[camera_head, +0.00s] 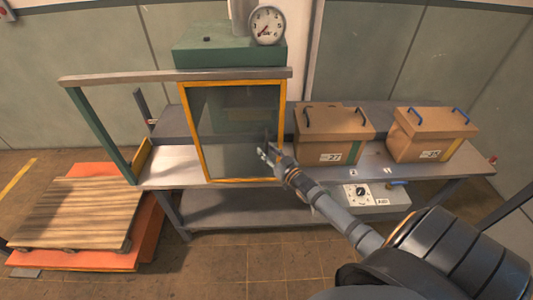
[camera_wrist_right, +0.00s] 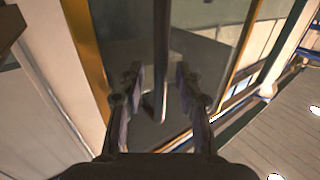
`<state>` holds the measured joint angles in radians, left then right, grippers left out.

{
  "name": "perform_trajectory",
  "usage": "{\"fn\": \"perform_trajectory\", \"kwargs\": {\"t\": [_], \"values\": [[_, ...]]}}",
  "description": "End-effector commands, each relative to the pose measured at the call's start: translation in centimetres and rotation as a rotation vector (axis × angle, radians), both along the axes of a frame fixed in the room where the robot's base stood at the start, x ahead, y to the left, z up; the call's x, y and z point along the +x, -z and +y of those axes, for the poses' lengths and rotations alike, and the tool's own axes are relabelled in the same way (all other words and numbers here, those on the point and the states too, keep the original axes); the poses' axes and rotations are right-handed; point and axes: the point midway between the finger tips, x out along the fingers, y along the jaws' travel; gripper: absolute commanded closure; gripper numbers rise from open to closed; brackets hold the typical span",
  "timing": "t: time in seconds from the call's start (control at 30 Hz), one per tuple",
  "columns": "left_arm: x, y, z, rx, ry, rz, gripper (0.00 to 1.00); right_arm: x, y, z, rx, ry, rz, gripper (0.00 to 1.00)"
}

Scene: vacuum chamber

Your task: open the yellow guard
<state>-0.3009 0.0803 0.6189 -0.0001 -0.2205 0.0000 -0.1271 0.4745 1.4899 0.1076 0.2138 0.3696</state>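The yellow guard (camera_head: 184,130) is a yellow-framed clear panel under a grey rail, above the front of the bench. It covers the right part of the green-legged frame; the left part is uncovered. My right gripper (camera_head: 266,153) is at the guard's lower right. In the right wrist view, the guard (camera_wrist_right: 88,45) fills the background. My right gripper (camera_wrist_right: 158,80) is open there, with a dark upright bar (camera_wrist_right: 161,50) between its fingers. Gaps show on both sides of the bar. My left gripper is not in view.
Two lidded brown boxes, one nearer (camera_head: 334,138) and one farther right (camera_head: 430,140), stand on the bench right of the guard. A control box (camera_head: 375,200) is on the bench front. A pallet (camera_head: 75,212) lies at left. A gauge (camera_head: 267,25) tops the green housing (camera_head: 220,50).

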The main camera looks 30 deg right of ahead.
Motion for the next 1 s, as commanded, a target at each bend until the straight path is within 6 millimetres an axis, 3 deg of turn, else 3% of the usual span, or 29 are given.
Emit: {"fn": "perform_trajectory", "kwargs": {"t": [0.37,0.63,1.0], "values": [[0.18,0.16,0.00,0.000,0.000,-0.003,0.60,0.86,-0.06,0.03,0.001,0.001,0.000,0.65],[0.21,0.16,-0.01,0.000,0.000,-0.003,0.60,0.84,-0.04,0.03,0.000,0.001,0.001,1.00],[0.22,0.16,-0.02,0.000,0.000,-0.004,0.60,0.82,-0.02,0.02,0.000,0.001,0.001,1.00]]}}
